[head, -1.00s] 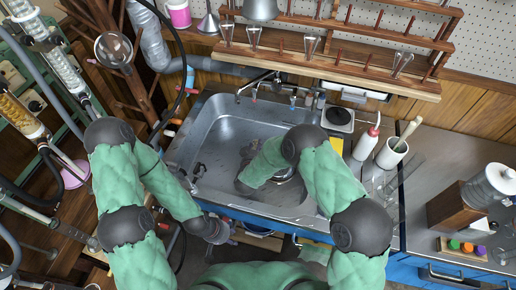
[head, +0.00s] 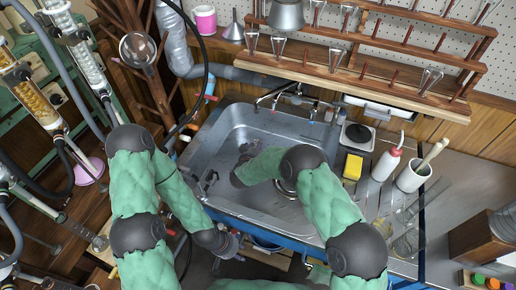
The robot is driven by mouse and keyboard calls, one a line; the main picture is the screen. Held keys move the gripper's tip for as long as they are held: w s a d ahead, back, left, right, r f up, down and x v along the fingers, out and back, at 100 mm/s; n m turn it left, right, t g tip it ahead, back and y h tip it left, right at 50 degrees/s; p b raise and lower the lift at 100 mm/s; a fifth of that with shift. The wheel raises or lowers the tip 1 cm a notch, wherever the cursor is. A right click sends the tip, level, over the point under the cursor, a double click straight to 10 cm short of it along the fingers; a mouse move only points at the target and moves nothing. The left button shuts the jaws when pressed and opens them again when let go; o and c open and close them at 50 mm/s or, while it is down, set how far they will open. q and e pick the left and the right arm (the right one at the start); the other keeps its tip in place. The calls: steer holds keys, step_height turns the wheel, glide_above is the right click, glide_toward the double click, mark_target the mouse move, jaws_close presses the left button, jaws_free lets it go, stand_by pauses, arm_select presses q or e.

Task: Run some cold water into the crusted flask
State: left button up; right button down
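The steel sink (head: 222,136) is in the middle of the head view, with a faucet and taps (head: 276,95) along its back edge. My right arm reaches into the basin from the right. Its dark end is over the left part of the basin, with the fingers hidden, so I cannot tell whether it holds anything. My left gripper (head: 228,244) is low, by the sink's front edge; its fingers are too small and dark to read. A round glass flask (head: 137,48) sits at the wooden stand at upper left; I cannot make out a crust on it.
Right of the sink are a yellow sponge (head: 352,167), a hot plate (head: 357,137), a wash bottle (head: 386,164), a white pot (head: 413,176) and loose glassware. A wooden drying rack (head: 350,75) is above. Glass columns (head: 85,52) and hoses crowd the left.

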steer(key=shift+f, duration=0.2)
steer(key=c, duration=0.7)
jaws_free()
steer(key=v, duration=1.2)
